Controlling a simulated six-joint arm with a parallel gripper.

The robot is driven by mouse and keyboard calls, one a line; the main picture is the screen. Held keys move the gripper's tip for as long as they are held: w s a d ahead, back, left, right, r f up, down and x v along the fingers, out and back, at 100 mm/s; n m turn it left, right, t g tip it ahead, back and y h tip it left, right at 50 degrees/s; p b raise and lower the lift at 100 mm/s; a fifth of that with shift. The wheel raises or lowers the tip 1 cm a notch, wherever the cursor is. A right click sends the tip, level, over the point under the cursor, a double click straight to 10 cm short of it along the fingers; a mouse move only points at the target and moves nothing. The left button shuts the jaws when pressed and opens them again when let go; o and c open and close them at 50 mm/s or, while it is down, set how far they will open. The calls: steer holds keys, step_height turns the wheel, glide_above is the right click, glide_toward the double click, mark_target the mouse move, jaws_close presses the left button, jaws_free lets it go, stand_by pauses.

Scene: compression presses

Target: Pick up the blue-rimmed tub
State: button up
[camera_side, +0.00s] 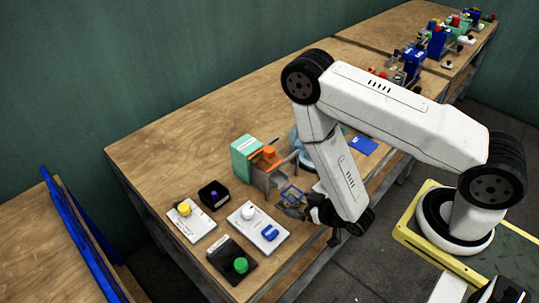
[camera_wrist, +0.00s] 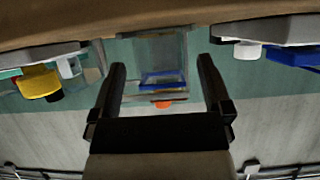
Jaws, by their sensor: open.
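The blue-rimmed tub (camera_side: 292,194) is a small clear container with a blue rim. In the side view it is at the front edge of the bench, just in front of the press, right by my gripper (camera_side: 303,210). In the wrist view the tub (camera_wrist: 163,79) is centred, between and beyond the two dark fingers of my gripper (camera_wrist: 161,72). The fingers are spread wide, with a visible gap on each side. Whether the tub rests on a surface cannot be told, since my arm hides part of that area.
An orange-and-teal press (camera_side: 245,158) stands behind the tub. To its left are a yellow button plate (camera_side: 190,220), a black box (camera_side: 213,194), a white plate with a blue switch (camera_side: 258,229) and a green button box (camera_side: 232,260). The bench's back left is clear.

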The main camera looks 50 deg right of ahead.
mark_target(299, 202)
steer(key=shift+x, duration=1.6)
steer(key=c, duration=1.3)
steer(key=shift+r, duration=0.25)
steer(key=shift+c, duration=0.2)
step_height(299, 202, up, 10)
steer(key=shift+f, duration=0.2)
